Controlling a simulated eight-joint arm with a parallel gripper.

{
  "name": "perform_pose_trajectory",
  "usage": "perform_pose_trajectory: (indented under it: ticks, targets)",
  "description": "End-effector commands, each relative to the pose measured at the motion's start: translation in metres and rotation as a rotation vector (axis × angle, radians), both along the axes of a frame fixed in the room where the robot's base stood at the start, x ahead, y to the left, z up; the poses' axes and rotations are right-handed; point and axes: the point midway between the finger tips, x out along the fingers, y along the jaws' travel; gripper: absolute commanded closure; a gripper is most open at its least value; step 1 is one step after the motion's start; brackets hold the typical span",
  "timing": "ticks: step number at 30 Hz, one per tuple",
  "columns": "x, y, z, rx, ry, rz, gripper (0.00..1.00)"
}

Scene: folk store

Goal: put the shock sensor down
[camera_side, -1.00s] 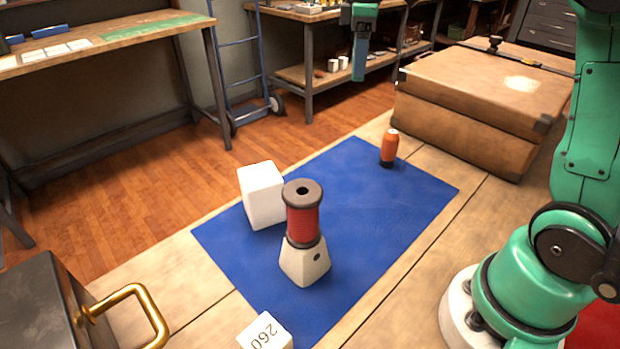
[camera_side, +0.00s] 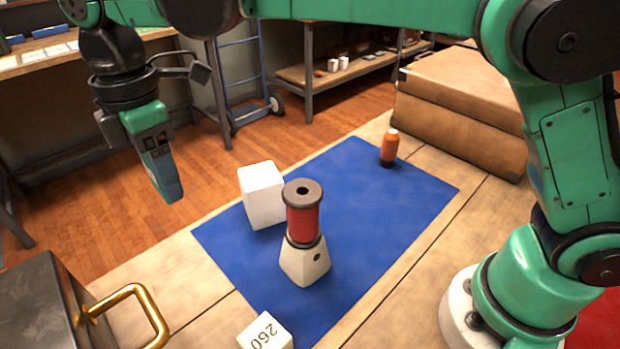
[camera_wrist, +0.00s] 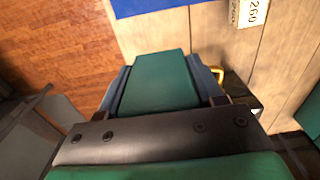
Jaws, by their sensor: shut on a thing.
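My gripper (camera_side: 163,172) hangs at the left in the side view, pointing down, left of the blue mat (camera_side: 375,215) and above it. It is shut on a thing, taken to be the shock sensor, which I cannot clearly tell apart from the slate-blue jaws. In the wrist view my gripper (camera_wrist: 162,85) shows as a green block with slate-blue parts at both sides; the grip itself is hidden behind it.
On the mat stand a white block (camera_side: 262,195), a red spool (camera_side: 303,218) on a pale tapered base (camera_side: 304,262), and an orange bottle (camera_side: 389,147). A block marked 260 (camera_side: 265,332) is in front. A dark box (camera_side: 45,305) with brass handle stands front left. The mat's right half is mostly clear.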

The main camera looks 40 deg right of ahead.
Motion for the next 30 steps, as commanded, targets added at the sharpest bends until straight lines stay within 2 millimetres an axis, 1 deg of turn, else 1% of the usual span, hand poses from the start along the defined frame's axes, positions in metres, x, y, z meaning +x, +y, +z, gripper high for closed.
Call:
perform_pose_trajectory:
  ticks: [1,9,12,15,19,24,27,30]
  targets:
    - [0.0,0.0,-0.013,0.0,0.0,-0.001,0.95]
    - [0.0,-0.001,-0.086,0.0,0.0,-0.002,0.95]
    - [0.0,-0.001,-0.107,0.0,0.0,-0.002,0.95]
    - [0.0,-0.001,-0.12,0.0,0.0,-0.002,0.95]
    - [0.0,-0.001,-0.131,0.0,0.0,-0.002,0.95]
    - [0.0,-0.001,-0.157,0.0,0.0,-0.002,0.95]
    - [0.0,-0.001,-0.163,0.0,0.0,-0.002,0.95]
    - [0.0,-0.001,-0.163,0.0,0.0,-0.002,0.95]
